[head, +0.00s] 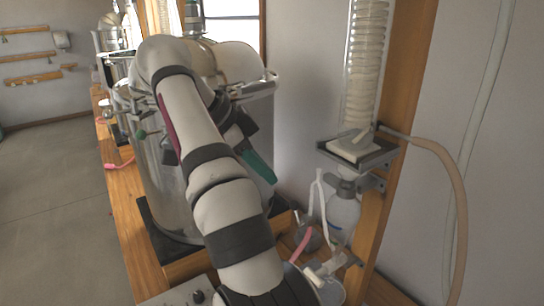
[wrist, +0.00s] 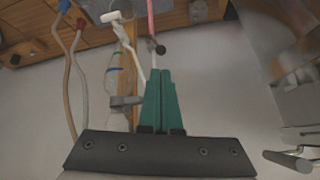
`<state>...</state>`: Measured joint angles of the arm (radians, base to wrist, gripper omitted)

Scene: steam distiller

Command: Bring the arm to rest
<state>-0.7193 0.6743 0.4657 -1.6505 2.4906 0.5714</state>
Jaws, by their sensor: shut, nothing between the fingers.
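My gripper (head: 268,176) shows in the head view as green fingers pointing down and right, in front of the large metal vessel. In the wrist view my gripper (wrist: 160,74) has its two green fingers together with nothing between them. My arm crosses the middle of the head view and hides part of the vessel and bench. I cannot see clearly how far the fingers are from the vessel wall.
The large shiny vessel (head: 160,195) stands on the wooden bench (head: 122,215). To the right, a glass column (head: 365,60) is mounted on a wooden post (head: 392,130), with a flask (head: 343,212) and tan hose (head: 452,185). A bare wall gap lies between vessel and column.

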